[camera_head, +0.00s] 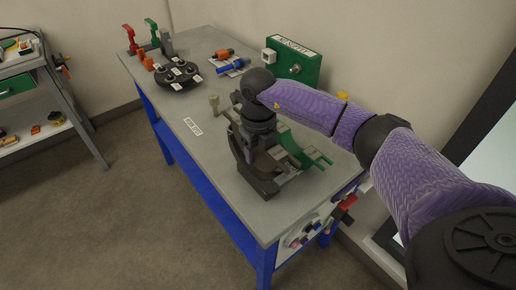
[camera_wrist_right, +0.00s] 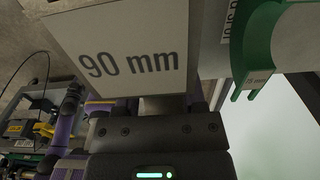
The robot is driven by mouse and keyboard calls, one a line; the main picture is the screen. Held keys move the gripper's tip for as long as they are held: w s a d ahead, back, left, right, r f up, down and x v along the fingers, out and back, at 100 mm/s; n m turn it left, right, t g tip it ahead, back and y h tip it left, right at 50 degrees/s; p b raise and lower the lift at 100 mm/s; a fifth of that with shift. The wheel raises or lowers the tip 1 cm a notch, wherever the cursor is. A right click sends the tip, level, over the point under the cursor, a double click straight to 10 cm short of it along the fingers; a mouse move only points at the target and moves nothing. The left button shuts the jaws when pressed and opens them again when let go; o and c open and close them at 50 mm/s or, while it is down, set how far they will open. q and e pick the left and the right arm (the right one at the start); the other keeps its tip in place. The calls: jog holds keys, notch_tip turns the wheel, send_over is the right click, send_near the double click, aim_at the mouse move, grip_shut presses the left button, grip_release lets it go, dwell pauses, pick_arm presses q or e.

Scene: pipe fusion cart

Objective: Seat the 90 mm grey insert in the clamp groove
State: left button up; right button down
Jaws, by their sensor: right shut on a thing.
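The grey insert (camera_wrist_right: 135,60), labelled "90 mm", fills the upper left of the right wrist view, close to the camera. My right gripper (camera_wrist_right: 155,110) is shut on it; the fingertips are mostly hidden behind the labelled face. In the head view my right gripper (camera_head: 260,138) points down over the clamp (camera_head: 262,182) on the cart, and its dark body hides much of the clamp and the insert. I cannot tell whether the insert touches the groove. A green curved insert (camera_head: 289,147) stands at the clamp's right; a green piece (camera_wrist_right: 252,55) also shows in the right wrist view. My left gripper is not in view.
The grey cart top (camera_head: 205,150) is clear to the left of the clamp. Behind stand a round black holder (camera_head: 178,74), orange and blue tools (camera_head: 232,63) and a green box (camera_head: 294,65). A wooden-coloured peg (camera_head: 214,104) stands close to the clamp.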

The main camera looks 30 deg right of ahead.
jog(key=shift+f+b, duration=1)
jog(key=shift+f, duration=0.55)
jog(key=shift+c, duration=0.4)
grip_release()
jog(key=shift+r, duration=0.1)
notch_tip(320, 180, up, 10)
jog(key=shift+f+p, duration=0.1)
jog(key=shift+p, duration=1.05)
